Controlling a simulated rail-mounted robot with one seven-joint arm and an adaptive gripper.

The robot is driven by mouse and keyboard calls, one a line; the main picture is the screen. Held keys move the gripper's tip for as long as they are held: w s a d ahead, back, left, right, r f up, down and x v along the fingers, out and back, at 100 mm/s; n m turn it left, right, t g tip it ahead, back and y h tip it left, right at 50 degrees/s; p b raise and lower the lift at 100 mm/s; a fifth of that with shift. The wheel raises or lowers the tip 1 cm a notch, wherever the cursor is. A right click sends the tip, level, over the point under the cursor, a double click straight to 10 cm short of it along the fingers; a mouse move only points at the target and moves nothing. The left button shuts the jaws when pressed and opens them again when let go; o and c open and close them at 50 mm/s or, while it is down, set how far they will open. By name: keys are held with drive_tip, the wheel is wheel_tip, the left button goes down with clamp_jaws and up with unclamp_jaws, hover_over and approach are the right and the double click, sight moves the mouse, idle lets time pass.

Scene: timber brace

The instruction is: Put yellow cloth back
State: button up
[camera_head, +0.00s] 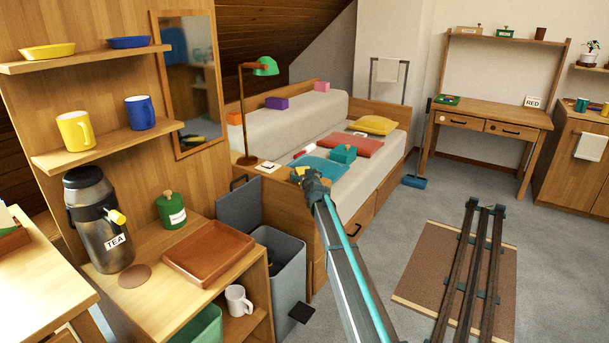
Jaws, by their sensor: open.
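A yellow, soft-looking piece (374,125) lies at the far end of the bed, beyond a red cushion; I cannot tell whether it is a cloth or a cushion. A small yellow patch (299,171) shows just beside the tip of my gripper, too small to identify. My gripper (311,176) is over the near side of the bed, by the teal cushion (325,167). Its jaws are open, though the fingers are small and partly hidden by my arm. I see nothing held in it.
A desk lamp (249,118) and an open grey bin (279,264) stand left of my arm. A white cloth hangs on a rack (404,88) behind the bed.

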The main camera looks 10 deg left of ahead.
drive_tip(key=v, duration=1.2)
